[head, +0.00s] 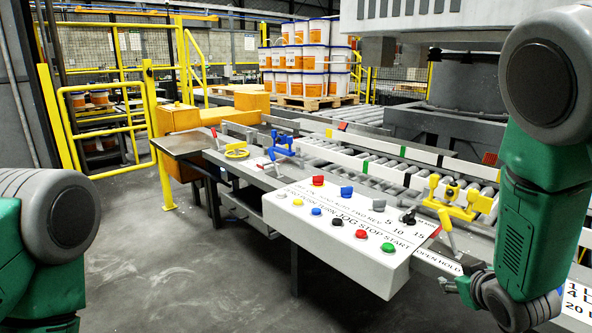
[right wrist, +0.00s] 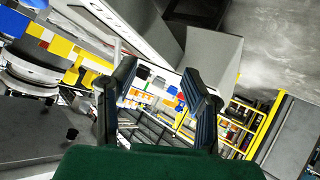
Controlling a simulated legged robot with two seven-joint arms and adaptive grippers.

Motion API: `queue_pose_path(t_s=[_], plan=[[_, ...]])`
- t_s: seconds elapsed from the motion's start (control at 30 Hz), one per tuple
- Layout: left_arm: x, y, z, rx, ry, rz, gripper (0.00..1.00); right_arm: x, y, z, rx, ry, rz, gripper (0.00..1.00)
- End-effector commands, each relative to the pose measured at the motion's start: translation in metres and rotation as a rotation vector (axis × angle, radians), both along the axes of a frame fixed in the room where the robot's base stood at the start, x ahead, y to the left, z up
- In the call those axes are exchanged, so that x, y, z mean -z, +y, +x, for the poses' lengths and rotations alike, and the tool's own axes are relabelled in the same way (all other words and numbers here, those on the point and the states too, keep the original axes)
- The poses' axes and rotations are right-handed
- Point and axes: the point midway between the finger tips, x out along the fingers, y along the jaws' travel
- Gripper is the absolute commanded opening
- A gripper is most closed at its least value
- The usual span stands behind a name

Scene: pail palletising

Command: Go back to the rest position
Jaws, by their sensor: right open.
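My right gripper (head: 458,278) is low at the right of the head view, beside the right end of the white control panel (head: 343,262). In the right wrist view my right gripper (right wrist: 160,85) shows its two dark fingers wide apart with nothing held between them. My right arm hangs down at the right edge of the head view. Part of my left arm shows at the lower left, but its gripper is outside the picture.
The panel carries several coloured buttons and knobs. Behind it runs a roller conveyor (head: 385,175) with blue and yellow clamps (head: 452,198). Stacked pails (head: 302,57) stand on a pallet at the back. Yellow railings (head: 108,128) are at left. The grey floor (head: 165,260) is clear.

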Motion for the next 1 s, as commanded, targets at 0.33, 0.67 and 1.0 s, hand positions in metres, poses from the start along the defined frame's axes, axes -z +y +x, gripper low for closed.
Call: queue_pose_path(t_s=[0.33, 0.67, 1.0], plan=[[0.0, 0.0, 0.0, 0.0, 0.0, 0.0, 0.0, 0.174, 0.047, -0.205, 0.087, 0.554, 0.152, 0.4], [0.0, 0.0, 0.0, 0.0, 0.0, 0.0, 0.0, 0.213, 0.081, -0.344, 0.134, 0.883, 0.228, 0.4], [0.0, 0.0, 0.0, 0.0, 0.0, 0.0, 0.0, 0.214, 0.083, -0.353, 0.138, 0.904, 0.232, 0.4]])
